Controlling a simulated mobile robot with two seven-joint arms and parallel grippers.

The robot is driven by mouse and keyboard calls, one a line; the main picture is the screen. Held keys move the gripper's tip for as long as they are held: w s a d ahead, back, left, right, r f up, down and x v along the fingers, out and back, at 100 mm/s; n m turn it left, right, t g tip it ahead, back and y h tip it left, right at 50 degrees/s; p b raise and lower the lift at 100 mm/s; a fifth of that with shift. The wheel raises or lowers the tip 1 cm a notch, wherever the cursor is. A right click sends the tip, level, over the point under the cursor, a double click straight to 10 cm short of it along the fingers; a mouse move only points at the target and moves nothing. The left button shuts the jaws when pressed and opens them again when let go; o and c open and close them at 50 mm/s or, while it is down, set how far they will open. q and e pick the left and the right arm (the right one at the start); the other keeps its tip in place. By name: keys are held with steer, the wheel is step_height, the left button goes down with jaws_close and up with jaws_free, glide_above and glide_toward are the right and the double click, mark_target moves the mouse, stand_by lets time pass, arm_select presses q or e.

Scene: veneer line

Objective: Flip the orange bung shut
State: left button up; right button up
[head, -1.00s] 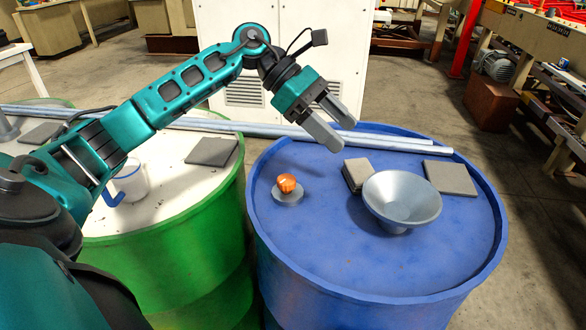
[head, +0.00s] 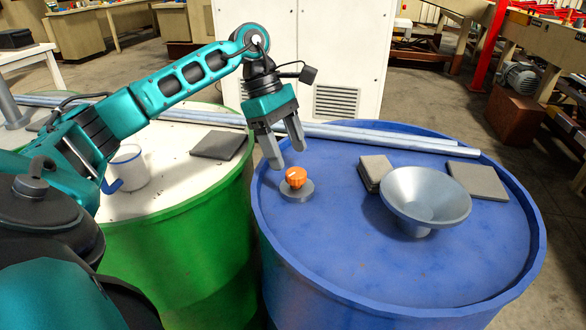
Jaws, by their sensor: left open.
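The orange bung (head: 296,178) stands on a grey round fitting (head: 297,192) on the left part of the blue drum's top (head: 350,240). From this view I cannot tell how its hinge or lid sits. My left gripper (head: 287,158) is open and empty. It points down, with its fingertips just above and behind the bung, apart from it as far as I can see. My right gripper does not show.
A grey funnel (head: 425,200), a stack of tan tiles (head: 374,172) and a flat grey tile (head: 477,181) are right of the bung. Metal pipes (head: 390,140) cross behind. The green drum (head: 180,250) carries a white mug (head: 128,170). The blue top's front is clear.

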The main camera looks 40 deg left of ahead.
mark_target(295, 172)
arm_select(q)
steer(key=shift+x, duration=2.05)
steer(key=shift+c, duration=0.3)
steer(key=c, duration=1)
